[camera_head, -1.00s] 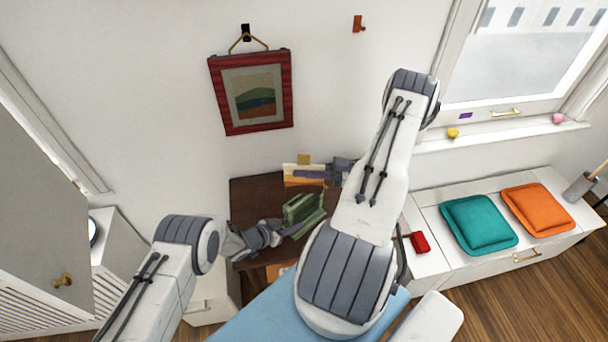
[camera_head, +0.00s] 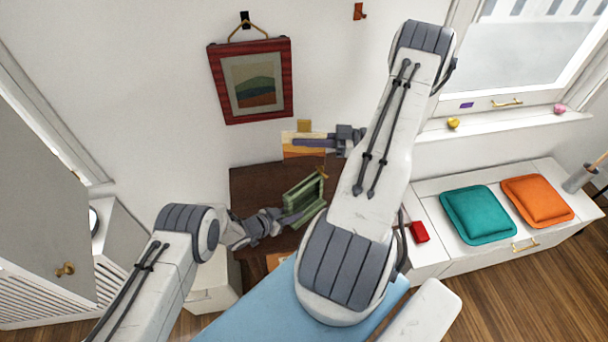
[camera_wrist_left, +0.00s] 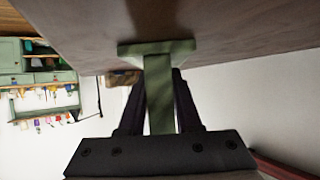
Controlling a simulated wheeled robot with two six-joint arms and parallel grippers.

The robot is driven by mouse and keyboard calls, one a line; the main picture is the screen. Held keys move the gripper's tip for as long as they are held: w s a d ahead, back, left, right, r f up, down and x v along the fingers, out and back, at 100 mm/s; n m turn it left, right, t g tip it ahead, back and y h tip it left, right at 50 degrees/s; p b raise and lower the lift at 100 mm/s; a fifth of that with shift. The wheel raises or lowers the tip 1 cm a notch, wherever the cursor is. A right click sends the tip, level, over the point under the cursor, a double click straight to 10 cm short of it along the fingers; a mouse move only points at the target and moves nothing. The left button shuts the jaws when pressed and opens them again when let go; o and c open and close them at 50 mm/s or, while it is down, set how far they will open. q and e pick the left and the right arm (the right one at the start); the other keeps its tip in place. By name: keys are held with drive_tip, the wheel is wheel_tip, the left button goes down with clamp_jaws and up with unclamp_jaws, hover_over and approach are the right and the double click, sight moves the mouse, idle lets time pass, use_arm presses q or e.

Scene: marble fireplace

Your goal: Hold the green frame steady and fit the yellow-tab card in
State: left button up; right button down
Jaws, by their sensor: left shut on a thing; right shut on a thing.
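The green frame (camera_head: 304,196) stands tilted over the dark brown table, its open side showing. My left gripper (camera_head: 288,217) is shut on its lower edge. In the left wrist view, the green frame (camera_wrist_left: 158,95) runs between the two dark fingers, close to a brown surface. The card (camera_head: 304,154) is orange and cream with a yellow tab (camera_head: 304,126) on top. My right gripper (camera_head: 312,143) is shut on the card and holds it upright, above and behind the frame, apart from it. The gripper's fingers cover part of the card's face.
The dark table (camera_head: 258,184) is bare at its left. A red-framed picture (camera_head: 251,118) hangs on the wall above. A small red object (camera_head: 419,232) and two cushions, teal (camera_head: 478,215) and orange (camera_head: 537,201), lie on the white bench. My right arm covers the table's right side.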

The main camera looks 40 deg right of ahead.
sight(304, 163)
wheel_tip(304, 163, down, 8)
drive_tip(key=shift+f, duration=0.2)
idle(0.3)
drive_tip(key=shift+f, duration=0.2)
drive_tip(key=c, duration=1)
unclamp_jaws()
drive_tip(key=v, duration=1.2)
drive_tip(key=shift+o, duration=0.5)
drive_tip(key=x, duration=1.2)
